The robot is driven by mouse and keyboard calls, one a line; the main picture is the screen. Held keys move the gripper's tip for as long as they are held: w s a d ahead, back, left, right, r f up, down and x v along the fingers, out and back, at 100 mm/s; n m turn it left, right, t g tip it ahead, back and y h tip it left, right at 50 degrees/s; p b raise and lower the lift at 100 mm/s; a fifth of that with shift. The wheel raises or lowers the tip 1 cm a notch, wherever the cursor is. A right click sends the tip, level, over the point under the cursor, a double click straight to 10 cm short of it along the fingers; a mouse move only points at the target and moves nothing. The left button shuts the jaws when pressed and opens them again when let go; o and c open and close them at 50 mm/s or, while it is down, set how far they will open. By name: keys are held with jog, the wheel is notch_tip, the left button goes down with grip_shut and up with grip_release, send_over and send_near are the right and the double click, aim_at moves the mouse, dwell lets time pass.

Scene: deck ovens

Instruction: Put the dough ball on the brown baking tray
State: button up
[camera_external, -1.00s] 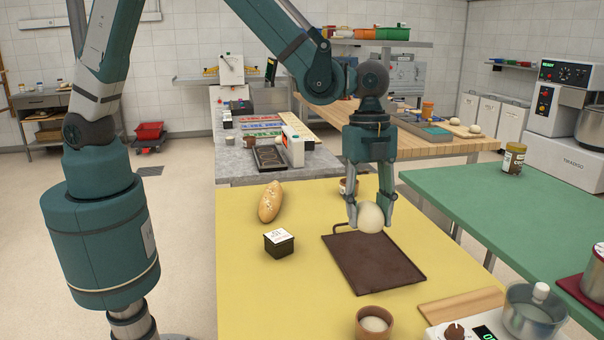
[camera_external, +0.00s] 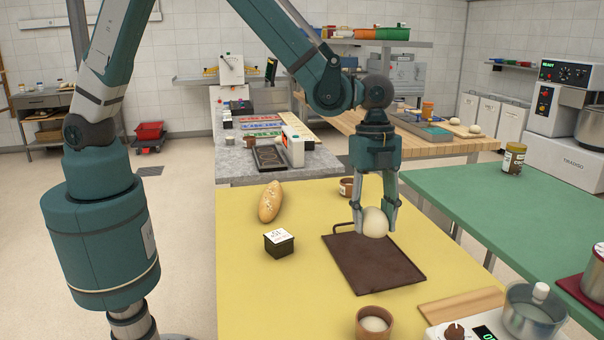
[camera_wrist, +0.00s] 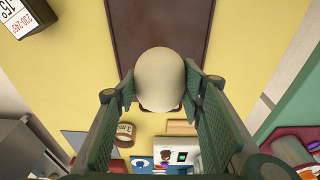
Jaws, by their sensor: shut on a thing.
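The dough ball (camera_external: 375,222) is pale cream and round. My gripper (camera_external: 374,226) is shut on it, with one finger on each side. In the wrist view the dough ball (camera_wrist: 160,78) sits between the two fingers (camera_wrist: 160,92). The brown baking tray (camera_external: 372,264) is a dark flat sheet with a handle loop at its back left corner, lying on the yellow table. The ball shows over the tray's back edge; whether it touches the tray I cannot tell. The tray (camera_wrist: 160,25) also shows beyond the ball in the wrist view.
On the yellow table (camera_external: 240,310), a bread loaf (camera_external: 270,202) and a dark labelled box (camera_external: 279,242) stand left of the tray. A brown bowl (camera_external: 374,323) is in front, beside a wooden board (camera_external: 460,306) and a scale with a metal pot (camera_external: 533,312). A small brown jar (camera_external: 346,187) stands behind.

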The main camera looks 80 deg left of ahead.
aim_at(370, 257)
jog(key=shift+f, duration=1.65)
jog(key=shift+f, duration=1.9)
jog(key=shift+f+b, duration=0.1)
jog(key=shift+b, duration=0.3)
jog(key=o, duration=0.9)
jog(key=shift+o, duration=0.3)
jog(key=shift+a+r+p, duration=0.2)
jog(key=shift+a+r, duration=0.1)
jog(key=shift+r, duration=1.7)
jog(key=shift+a+r+p, duration=0.2)
jog(key=shift+a+r, duration=0.1)
jog(key=shift+r, duration=1.75)
jog(key=shift+a+r+p, duration=0.2)
jog(key=shift+a+r, duration=0.1)
jog(key=shift+r, duration=1.7)
